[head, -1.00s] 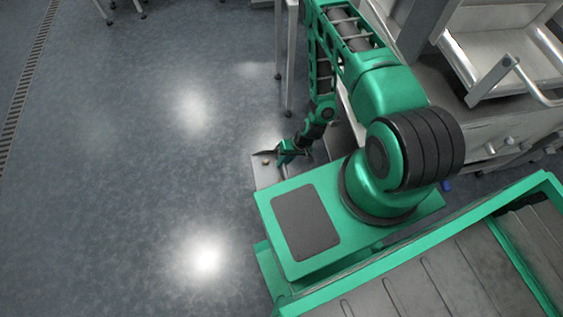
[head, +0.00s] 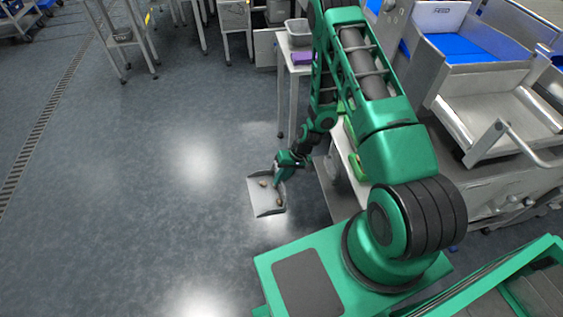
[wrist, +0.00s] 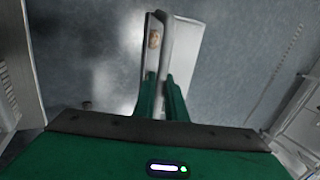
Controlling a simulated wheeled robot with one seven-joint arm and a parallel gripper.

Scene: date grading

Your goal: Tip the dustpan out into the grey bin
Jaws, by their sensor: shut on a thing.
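The dustpan (head: 267,205) is a pale grey pan, held out over the open floor in the head view. A few small brown pieces (head: 263,183), which look like dates, lie in it. My gripper (head: 283,172) is shut on the dustpan at its back end. In the wrist view my two green fingers (wrist: 163,100) close on the dustpan (wrist: 185,50), which is seen nearly along its edge with one brown piece (wrist: 154,39) visible. A grey open tub (head: 298,30) stands on a small table beyond; I cannot tell whether it is the grey bin.
A purple item (head: 301,57) lies by the tub on the table (head: 290,72). A metal machine with blue trays (head: 480,45) stands to the right of my arm. More tables stand at the back. The floor (head: 150,190) to the left is clear.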

